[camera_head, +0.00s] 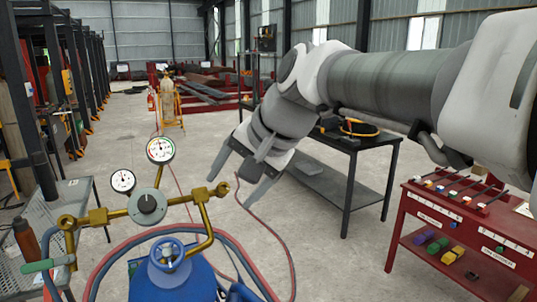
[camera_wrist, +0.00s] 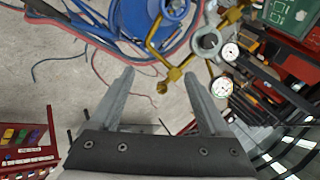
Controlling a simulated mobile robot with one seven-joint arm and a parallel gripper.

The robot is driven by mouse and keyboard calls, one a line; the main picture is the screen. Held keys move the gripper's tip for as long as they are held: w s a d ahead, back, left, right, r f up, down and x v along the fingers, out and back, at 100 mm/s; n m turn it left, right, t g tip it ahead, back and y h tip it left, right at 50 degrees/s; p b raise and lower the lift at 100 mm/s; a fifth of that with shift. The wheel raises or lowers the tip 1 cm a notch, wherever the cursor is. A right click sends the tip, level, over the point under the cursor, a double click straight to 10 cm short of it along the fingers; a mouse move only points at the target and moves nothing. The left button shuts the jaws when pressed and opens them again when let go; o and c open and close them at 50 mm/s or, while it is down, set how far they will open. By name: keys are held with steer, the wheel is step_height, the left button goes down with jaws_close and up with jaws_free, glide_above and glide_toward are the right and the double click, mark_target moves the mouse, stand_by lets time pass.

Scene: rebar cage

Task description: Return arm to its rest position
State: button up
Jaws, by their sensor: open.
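My arm (camera_head: 390,85) reaches in from the upper right of the head view, bent at the elbow with its end pointing down. My gripper (camera_head: 234,188) hangs in the air near the middle, open, with nothing between its fingers.
A blue cylinder (camera_head: 175,281) with hoses stands front centre. A dark workbench (camera_head: 350,150) is behind my arm. A red tool cart (camera_head: 408,225) with coloured items stands at right. A perforated metal table (camera_head: 75,205) is at left. Open concrete floor (camera_head: 120,130) lies beyond.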

steer(key=s+d+f+n+h, duration=0.1)
steer(key=s+d+f+h, duration=0.2)
steer(key=s+d+f, duration=0.4)
steer(key=s+d+f+n+h, duration=0.2)
steer(key=s+d+f, duration=0.5)
steer(key=d, duration=0.7)
steer(key=shift+s+t+h, duration=0.4)
steer(key=shift+s, duration=0.45)
steer(key=shift+a+r, duration=0.1)
steer(key=shift+a, duration=0.05)
